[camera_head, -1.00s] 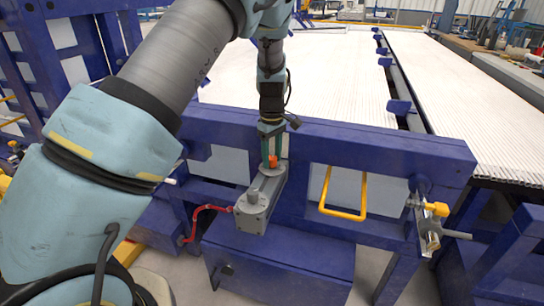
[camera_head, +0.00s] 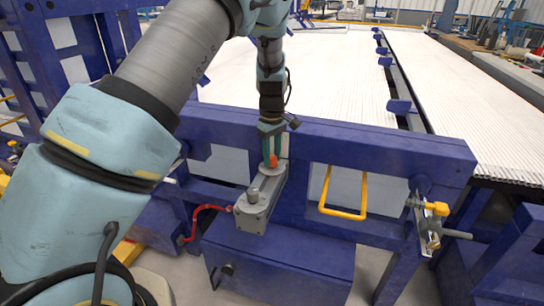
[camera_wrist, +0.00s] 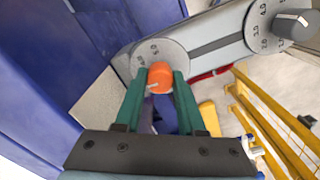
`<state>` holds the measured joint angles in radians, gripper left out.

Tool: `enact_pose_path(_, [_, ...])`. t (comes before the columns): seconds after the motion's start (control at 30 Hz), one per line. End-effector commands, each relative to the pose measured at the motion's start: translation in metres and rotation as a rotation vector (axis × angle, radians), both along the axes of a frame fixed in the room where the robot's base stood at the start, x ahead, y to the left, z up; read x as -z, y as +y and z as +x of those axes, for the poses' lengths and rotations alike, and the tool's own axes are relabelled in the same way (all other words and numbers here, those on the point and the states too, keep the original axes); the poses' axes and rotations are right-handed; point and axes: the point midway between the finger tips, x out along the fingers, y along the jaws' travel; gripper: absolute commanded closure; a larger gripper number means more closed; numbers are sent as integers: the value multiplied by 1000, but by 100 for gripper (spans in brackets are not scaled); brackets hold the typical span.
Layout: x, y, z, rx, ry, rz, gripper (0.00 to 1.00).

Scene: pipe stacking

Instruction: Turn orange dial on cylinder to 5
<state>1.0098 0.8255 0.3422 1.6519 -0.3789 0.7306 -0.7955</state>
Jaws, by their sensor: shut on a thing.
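The orange dial (camera_wrist: 160,76) sits on a round numbered plate (camera_wrist: 143,56) at one end of the grey cylinder unit (camera_wrist: 205,37). My gripper (camera_wrist: 158,79) is shut on the orange dial, with one green finger on each side of it in the wrist view. A white mark shows on the dial's near side. Some numbers on the plate are visible, but the fingers and dial hide part of it. In the head view, the cylinder (camera_head: 259,205) is mounted on the blue frame, and my gripper (camera_head: 271,159) points down onto the orange dial (camera_head: 272,161).
A grey knob (camera_wrist: 295,24) stands on a second numbered plate at the cylinder's other end. A red hose (camera_head: 200,210) runs from the cylinder. A yellow handle (camera_head: 342,212) and a yellow-handled valve (camera_head: 437,208) are to the right. The blue frame (camera_head: 380,152) stands close behind.

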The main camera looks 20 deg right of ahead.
Motion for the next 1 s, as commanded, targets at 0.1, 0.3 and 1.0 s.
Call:
enact_pose_path(0.1, [0,0,1,72,0,0,100])
enact_pose_path(0.3, [0,0,1,242,0,-1,100])
enact_pose_path(1.0, [0,0,1,908,-1,-2,100])
